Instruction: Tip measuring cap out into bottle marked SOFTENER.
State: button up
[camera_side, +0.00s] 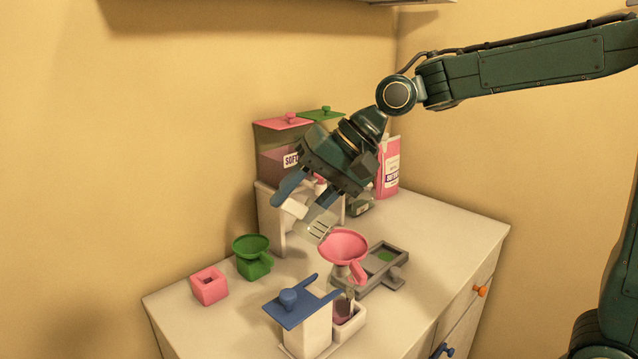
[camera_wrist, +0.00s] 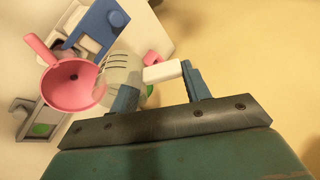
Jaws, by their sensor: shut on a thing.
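My gripper (camera_side: 301,204) is shut on the white handle of the measuring cap (camera_side: 319,229), a pale see-through cup with dark marks. The cap is tilted, up and left of the pink funnel (camera_side: 343,244) in the side view. In the wrist view, the cap (camera_wrist: 122,72) overlaps the right rim of the funnel (camera_wrist: 85,90), and the handle lies between my fingers (camera_wrist: 160,76). No pouring liquid can be made out. A label starting "SOF" (camera_side: 291,160) shows on a pink-lidded container, partly behind my gripper. What stands under the funnel is mostly hidden.
A grey tray (camera_side: 385,262) lies right of the funnel. A pink carton (camera_side: 391,168) is behind. The right counter is clear.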

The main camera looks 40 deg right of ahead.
jog(key=shift+w+a+f+g+h, duration=0.1)
jog(key=shift+a+f+g+h, duration=0.05)
jog(key=shift+a+h, duration=0.35)
jog(key=shift+w+a+f+g+h, duration=0.1)
jog(key=shift+a+f+g+h, duration=0.05)
jog(key=shift+a+h, duration=0.3)
jog(key=shift+d, duration=0.1)
jog(key=shift+w+a+f+n+g+h, duration=0.15)
jog(key=shift+a+f+n+g+h, duration=0.1)
jog(key=shift+a+f+h, duration=0.75)
jog(key=shift+w+a+f+n+g+h, duration=0.2)
jog(key=shift+a+f+h, duration=0.45)
jog(key=shift+f, duration=0.65)
jog(key=shift+w+a+f+n+g+h, duration=0.15)
jog(key=shift+a+f+n+g+h, duration=0.1)
jog(key=shift+a+f+h, duration=0.65)
jog(key=shift+d+f, duration=0.15)
jog(key=shift+d, duration=0.1)
notch_tip(320, 180, up, 5)
jog(key=shift+f, duration=0.1)
